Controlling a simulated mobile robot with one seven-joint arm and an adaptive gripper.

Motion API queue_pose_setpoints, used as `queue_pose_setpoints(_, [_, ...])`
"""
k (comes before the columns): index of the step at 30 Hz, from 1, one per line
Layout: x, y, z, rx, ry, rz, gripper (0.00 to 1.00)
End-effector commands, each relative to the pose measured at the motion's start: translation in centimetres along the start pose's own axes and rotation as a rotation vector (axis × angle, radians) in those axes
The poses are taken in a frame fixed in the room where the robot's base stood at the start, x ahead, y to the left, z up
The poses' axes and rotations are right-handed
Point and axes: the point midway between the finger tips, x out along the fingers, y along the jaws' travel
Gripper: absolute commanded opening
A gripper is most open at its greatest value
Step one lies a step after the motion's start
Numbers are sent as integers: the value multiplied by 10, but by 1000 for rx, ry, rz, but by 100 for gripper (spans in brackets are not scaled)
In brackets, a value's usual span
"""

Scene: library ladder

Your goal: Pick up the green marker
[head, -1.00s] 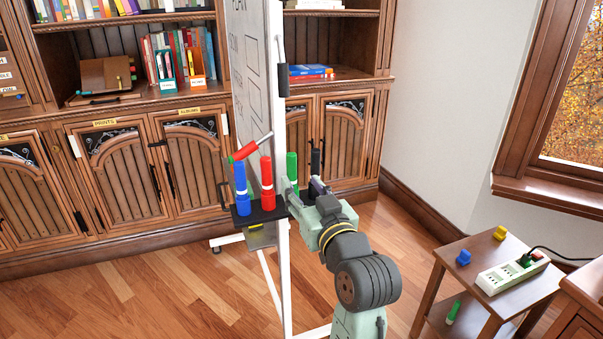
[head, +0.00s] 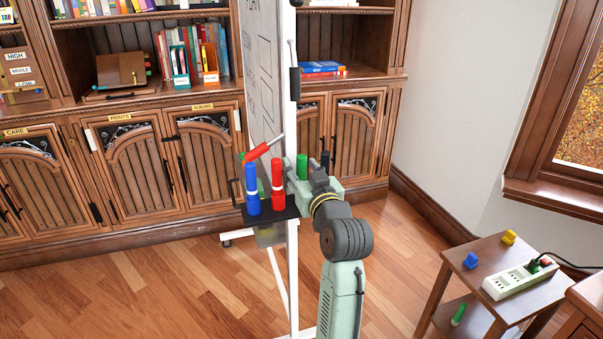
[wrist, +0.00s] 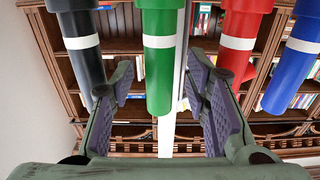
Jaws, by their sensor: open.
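The green marker (head: 302,166) stands upright with its white band at the whiteboard's tray (head: 286,212), between the red marker (head: 277,181) and the dark marker (head: 325,160). My gripper (head: 300,180) is at the tray; it partly hides the green marker's lower part. In the wrist view the green marker (wrist: 158,60) lies between the two spread fingers of my gripper (wrist: 159,88), with a gap on each side. The dark marker (wrist: 82,50) is left of the fingers there, and the red marker (wrist: 240,45) is right.
The blue marker (head: 251,190) stands left of the red one. The white whiteboard post (head: 293,250) is close by my arm. A side table (head: 480,262) at right holds a power strip (head: 515,280); another green marker (head: 458,314) is on its lower shelf.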

Motion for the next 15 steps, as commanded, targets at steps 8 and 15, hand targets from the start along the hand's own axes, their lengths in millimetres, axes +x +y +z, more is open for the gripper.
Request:
queue_pose_setpoints(8, [4,0,0,0,1,0,43])
queue_pose_setpoints(15, [4,0,0,0,1,1,28])
